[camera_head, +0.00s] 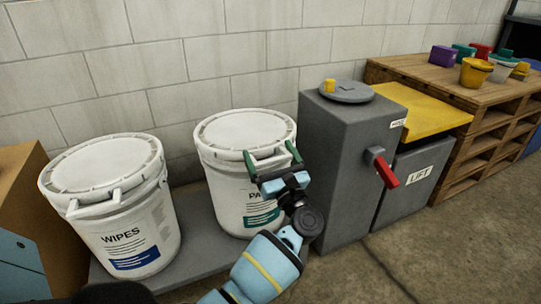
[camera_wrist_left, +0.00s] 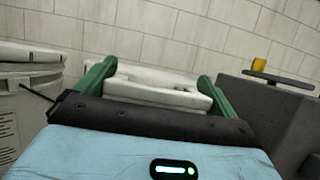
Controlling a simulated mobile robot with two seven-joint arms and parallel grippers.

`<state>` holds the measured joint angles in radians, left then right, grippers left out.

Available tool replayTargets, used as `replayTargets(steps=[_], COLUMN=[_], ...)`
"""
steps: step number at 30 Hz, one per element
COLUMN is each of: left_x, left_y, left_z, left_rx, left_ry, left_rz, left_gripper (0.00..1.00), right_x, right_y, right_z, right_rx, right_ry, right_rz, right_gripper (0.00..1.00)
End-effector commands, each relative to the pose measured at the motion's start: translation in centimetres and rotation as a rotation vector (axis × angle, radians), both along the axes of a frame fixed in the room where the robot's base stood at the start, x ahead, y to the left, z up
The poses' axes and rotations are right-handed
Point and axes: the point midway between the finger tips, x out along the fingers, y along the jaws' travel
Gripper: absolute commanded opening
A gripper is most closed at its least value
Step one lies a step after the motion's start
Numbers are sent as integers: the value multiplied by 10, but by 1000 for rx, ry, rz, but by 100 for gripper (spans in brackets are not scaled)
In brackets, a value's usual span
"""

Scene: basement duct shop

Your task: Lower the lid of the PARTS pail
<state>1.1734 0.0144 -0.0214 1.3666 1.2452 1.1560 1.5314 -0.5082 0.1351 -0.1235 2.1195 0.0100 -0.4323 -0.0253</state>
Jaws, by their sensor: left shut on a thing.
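The PARTS pail (camera_head: 228,190) is a white bucket with a green label, partly hidden by my left gripper. Its round white lid (camera_head: 245,130) lies over the top, flat or nearly flat; I cannot tell if a small gap remains at the rim. My left gripper (camera_head: 271,157) is at the pail's front rim, its green fingers set wide apart and shut on the lid's white handle (camera_wrist_left: 155,93). In the left wrist view the gripper (camera_wrist_left: 153,78) has one finger at each end of that handle. My right gripper is not in view.
A white WIPES pail (camera_head: 125,220) with its lid on stands to the left on the same grey platform (camera_head: 205,235). A grey cabinet (camera_head: 335,150) with a red handle (camera_head: 385,170) stands close on the right, beside a yellow-lidded LIFT bin (camera_head: 425,110). A block wall is behind.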

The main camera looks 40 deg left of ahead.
Motion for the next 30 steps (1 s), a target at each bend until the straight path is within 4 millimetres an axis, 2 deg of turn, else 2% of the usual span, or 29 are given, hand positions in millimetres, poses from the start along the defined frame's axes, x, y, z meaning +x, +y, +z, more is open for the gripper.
replayTargets(steps=[19, 24, 30], left_x=[6, 12, 20], left_y=[17, 33, 49], left_z=[88, 128, 158], left_rx=[-206, -224, -223], left_ry=[80, 85, 89], left_rz=[4, 4, 3], left_gripper=[54, 53, 53], right_x=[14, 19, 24], right_y=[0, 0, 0], right_z=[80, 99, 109], right_rx=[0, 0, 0], right_ry=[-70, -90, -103], right_rz=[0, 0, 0], right_gripper=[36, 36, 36])
